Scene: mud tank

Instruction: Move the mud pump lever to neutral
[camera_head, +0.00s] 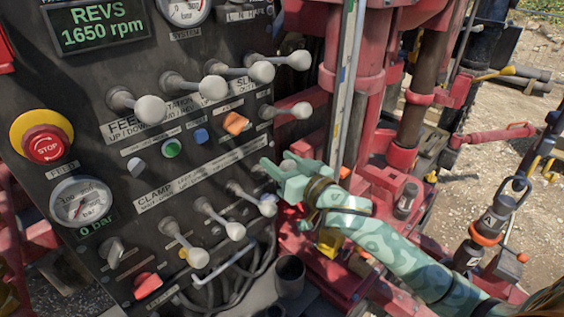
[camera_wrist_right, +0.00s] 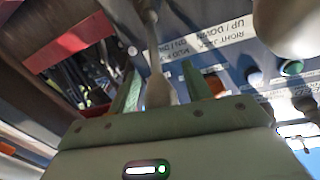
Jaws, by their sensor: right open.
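A lever with a pale knob (camera_wrist_right: 158,92) shows between my right fingers in the wrist view, next to a label that seems to read "MUD". I take it as the mud pump lever. Its dark-to-grey rod runs up to the panel. My right gripper (camera_head: 285,172), pale green, is at the right edge of the panel in the head view and largely covers this lever there. In the wrist view the right gripper (camera_wrist_right: 162,90) is open, with one finger on each side of the knob. Contact cannot be told. My left gripper is not in view.
The dark control panel (camera_head: 200,150) carries several other ball-knob levers; one (camera_head: 292,111) is just above my gripper and one (camera_head: 262,204) just below. A red stop button (camera_head: 45,144) is at left. Red rig posts (camera_head: 372,70) stand close at right.

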